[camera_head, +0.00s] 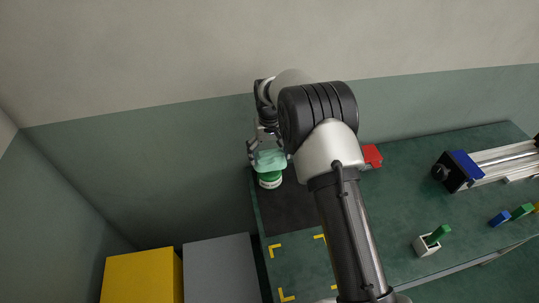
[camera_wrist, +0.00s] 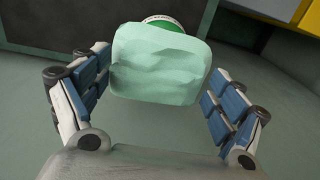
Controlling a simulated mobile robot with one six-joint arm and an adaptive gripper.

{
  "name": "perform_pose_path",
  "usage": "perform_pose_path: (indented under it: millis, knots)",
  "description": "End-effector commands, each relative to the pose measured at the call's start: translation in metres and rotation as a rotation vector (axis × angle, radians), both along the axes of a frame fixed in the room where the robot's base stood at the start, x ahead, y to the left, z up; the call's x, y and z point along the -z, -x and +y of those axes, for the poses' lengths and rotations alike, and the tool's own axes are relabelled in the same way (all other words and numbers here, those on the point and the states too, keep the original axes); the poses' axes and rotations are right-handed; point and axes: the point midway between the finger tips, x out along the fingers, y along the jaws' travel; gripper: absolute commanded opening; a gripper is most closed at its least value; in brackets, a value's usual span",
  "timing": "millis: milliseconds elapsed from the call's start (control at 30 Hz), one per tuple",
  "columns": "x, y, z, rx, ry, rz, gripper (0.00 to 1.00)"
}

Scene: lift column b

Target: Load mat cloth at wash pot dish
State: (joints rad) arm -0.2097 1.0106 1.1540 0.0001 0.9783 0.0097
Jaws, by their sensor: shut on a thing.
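A pale mint cloth (camera_head: 270,160) is held in my gripper (camera_head: 263,149) at the far left corner of the green table. In the wrist view the cloth (camera_wrist: 160,65) lies between the two blue-padded fingers of my gripper (camera_wrist: 158,80). A round green wash pot dish with a white rim (camera_head: 270,180) shows just below the cloth. The cloth hides most of it in the wrist view, where only its top edge (camera_wrist: 168,22) shows. I cannot tell whether cloth and dish touch. A dark mat (camera_head: 292,212) lies on the table around there.
Yellow corner marks (camera_head: 275,251) lie nearer on the table. A red block (camera_head: 372,155), a white holder with a green piece (camera_head: 427,244), small coloured blocks (camera_head: 500,218) and a rail device (camera_head: 500,165) are to the right. Yellow (camera_head: 142,276) and grey (camera_head: 220,270) boxes stand left.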

Motion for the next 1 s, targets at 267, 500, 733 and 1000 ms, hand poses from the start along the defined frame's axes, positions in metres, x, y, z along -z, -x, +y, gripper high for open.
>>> perform_pose_path:
  millis: [267, 500, 733, 1000]
  knots:
    - [-0.026, -0.001, 0.000, 0.000, 0.000, -0.002, 0.69]
    - [-0.045, -0.001, 0.000, 0.000, -0.001, -0.003, 0.69]
    - [-0.049, 0.000, 0.000, 0.000, 0.000, -0.002, 0.69]
    - [-0.048, 0.000, 0.000, 0.000, 0.000, -0.002, 0.69]
